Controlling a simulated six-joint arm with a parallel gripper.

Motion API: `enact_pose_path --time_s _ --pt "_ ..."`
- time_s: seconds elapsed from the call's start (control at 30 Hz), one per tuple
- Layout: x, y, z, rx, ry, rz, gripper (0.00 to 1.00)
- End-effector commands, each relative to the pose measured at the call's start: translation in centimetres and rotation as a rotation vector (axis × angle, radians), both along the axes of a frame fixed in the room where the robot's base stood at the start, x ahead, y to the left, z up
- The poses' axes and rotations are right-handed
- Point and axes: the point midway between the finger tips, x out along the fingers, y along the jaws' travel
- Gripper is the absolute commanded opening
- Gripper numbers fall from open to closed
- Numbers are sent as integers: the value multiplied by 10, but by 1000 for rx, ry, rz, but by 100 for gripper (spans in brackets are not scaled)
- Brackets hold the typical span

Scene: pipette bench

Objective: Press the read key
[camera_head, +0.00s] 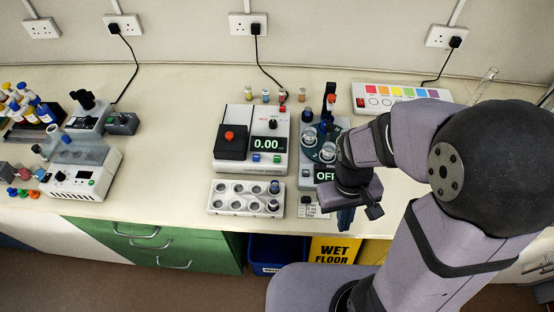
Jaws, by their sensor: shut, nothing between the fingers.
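A white meter (281,168) with a display reading 0.00 stands mid-bench. A blue key (257,157) and a green key (277,158) sit below its display; their labels are too small to read, so I cannot tell which is the read key. The meter also has a black block with a red knob (229,135) at its left and a black dial (272,123). My gripper (345,222) is shut and empty, to the right of the meter and near the bench's front edge, pointing down. It is clear of the keys.
A white rack (222,211) with round wells stands in front of the meter. A device with a teal carousel and an OFF display (325,175) stands to its right, partly hidden by my arm. Several small vials stand behind the meter. Bare bench (165,150) lies to its left.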

Motion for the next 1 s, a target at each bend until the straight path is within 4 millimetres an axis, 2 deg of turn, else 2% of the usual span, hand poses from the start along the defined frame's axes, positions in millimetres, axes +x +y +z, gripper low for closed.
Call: enact_pose_path --time_s 0.03,0.1,0.27,0.4,0.53,0.67,0.8,1.0 --pt "16 -5 -9 -30 -27 80 0" --pt "42 -10 -15 -65 -87 195 0" --pt "110 -4 -16 -101 -264 451 0" --pt "166 20 -5 -89 -437 677 0" --pt "205 57 15 -45 -598 882 0" --pt "223 98 34 27 -728 1064 0" --pt "223 133 47 116 -814 1195 0" --pt "217 160 57 207 -880 1250 0"
